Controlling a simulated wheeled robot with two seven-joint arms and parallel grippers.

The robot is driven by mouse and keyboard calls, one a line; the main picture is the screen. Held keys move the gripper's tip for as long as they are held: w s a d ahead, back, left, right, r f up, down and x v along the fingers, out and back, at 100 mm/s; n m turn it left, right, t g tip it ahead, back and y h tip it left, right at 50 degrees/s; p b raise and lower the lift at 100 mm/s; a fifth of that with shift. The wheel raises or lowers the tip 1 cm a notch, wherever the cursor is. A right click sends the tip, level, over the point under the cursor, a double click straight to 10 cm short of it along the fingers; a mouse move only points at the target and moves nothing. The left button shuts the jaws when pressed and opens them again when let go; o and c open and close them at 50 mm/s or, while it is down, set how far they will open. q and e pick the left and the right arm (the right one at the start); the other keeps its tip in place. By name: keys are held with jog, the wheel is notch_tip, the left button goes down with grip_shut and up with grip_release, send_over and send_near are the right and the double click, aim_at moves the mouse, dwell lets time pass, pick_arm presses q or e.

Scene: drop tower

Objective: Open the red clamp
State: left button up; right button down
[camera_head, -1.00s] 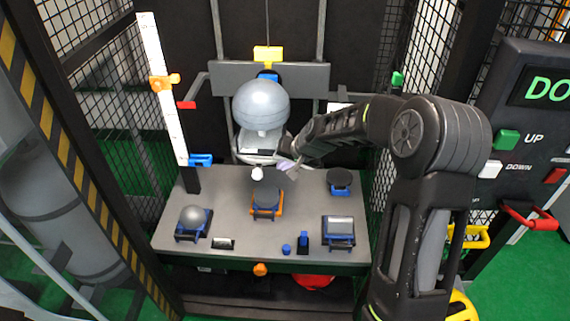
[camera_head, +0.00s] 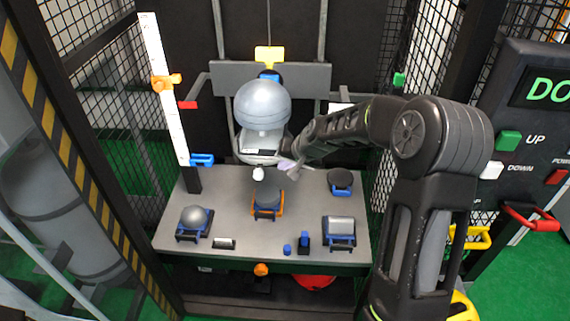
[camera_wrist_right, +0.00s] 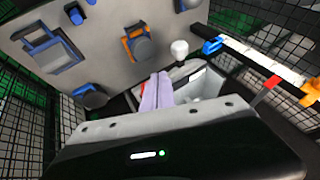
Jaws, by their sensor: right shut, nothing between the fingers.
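A small red piece (camera_head: 187,105), which may be the red clamp or its handle, sits on the grey rail left of the silver sphere (camera_head: 262,106). It shows as a red tab in the right wrist view (camera_wrist_right: 272,82). Another bit of red (camera_wrist_right: 145,86) shows beside my fingers there, mostly hidden. My right gripper (camera_head: 288,166) is shut and empty, with pale lilac fingertips (camera_wrist_right: 157,92). It is just below the sphere's white-and-grey holder (camera_head: 257,143), close to a white knob (camera_head: 258,174). I cannot tell whether it touches anything. My left gripper is out of view.
The grey table (camera_head: 225,215) below carries several blue-framed holders and an orange-framed one (camera_head: 267,211). A white ruler (camera_head: 165,100) stands at left. A control panel (camera_head: 525,140) stands at right. Mesh cage walls close in both sides.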

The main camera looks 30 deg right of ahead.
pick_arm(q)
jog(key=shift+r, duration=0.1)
pick_arm(e)
jog(key=shift+a, duration=0.1)
pick_arm(q)
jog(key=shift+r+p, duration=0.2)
jog(key=shift+p, duration=0.1)
pick_arm(e)
jog(key=shift+s+a, duration=0.3)
jog(key=shift+a, duration=0.3)
jog(key=shift+r, duration=0.1)
